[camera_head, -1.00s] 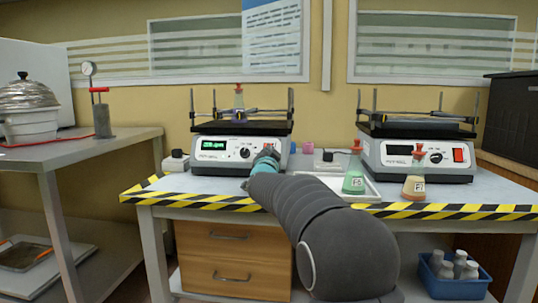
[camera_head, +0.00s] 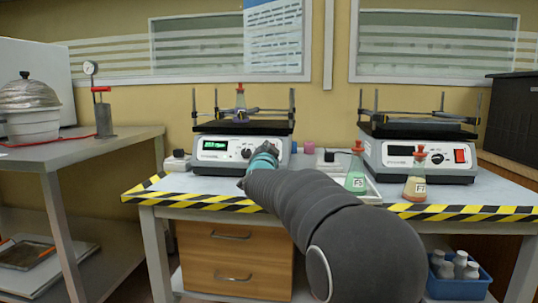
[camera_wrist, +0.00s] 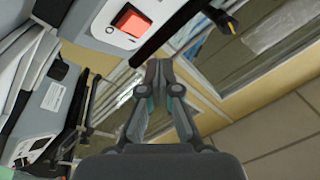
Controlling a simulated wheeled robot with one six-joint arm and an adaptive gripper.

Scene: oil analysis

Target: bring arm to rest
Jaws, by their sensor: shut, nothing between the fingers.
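My arm (camera_head: 335,225) reaches from the lower right over the table's front edge, in the head view. My gripper (camera_wrist: 157,72) is shut and empty in the wrist view, its fingertips together. A flask (camera_head: 240,101) stands on that shaker's platform. The right shaker (camera_head: 420,150) has an empty-looking platform and a dark display.
A green flask (camera_head: 356,171) with a red stopper stands on a white tray (camera_head: 372,196). An orange flask (camera_head: 416,178) stands right of it near the striped edge (camera_head: 470,213). A side table (camera_head: 80,152) is at left. A blue bin (camera_head: 460,286) with bottles is below.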

